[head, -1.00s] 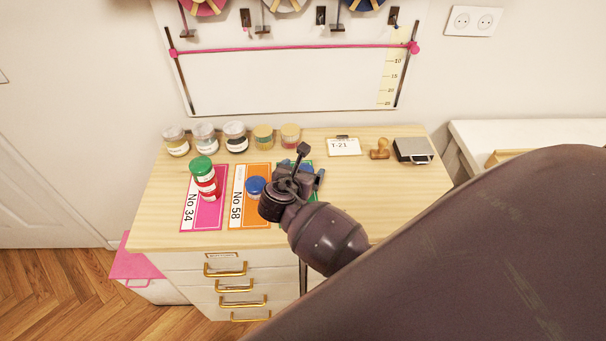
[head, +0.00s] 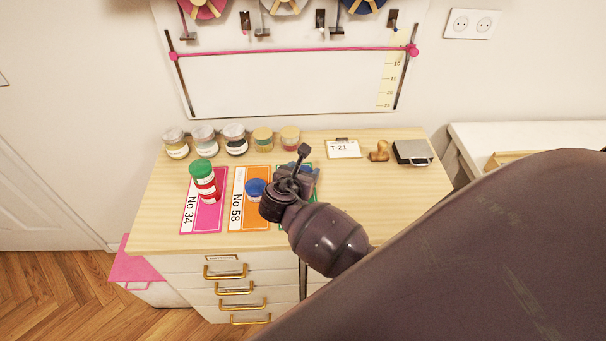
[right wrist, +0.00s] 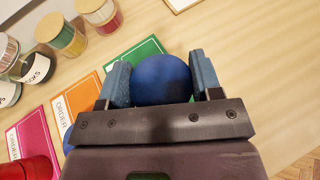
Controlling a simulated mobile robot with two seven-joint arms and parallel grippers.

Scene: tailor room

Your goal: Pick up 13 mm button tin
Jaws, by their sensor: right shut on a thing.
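My right gripper (head: 300,176) is over the green order card (head: 307,178) on the wooden desk. In the right wrist view its two blue-padded fingers (right wrist: 161,85) are shut on a round blue-topped tin (right wrist: 161,79). No label on the held tin can be read, so its size does not show. A second blue-lidded tin (head: 255,188) sits on the orange No 58 card (head: 237,213), left of the gripper. Red tins with a green lid (head: 202,171) stand stacked on the pink No 34 card (head: 190,211). My left gripper is not in view.
Several lidded jars (head: 235,140) stand along the back left of the desk (head: 370,190). A T-21 clipboard (head: 343,149), a wooden stamp (head: 379,151) and a dark box (head: 413,152) are at the back right. The desk right of the green card is clear.

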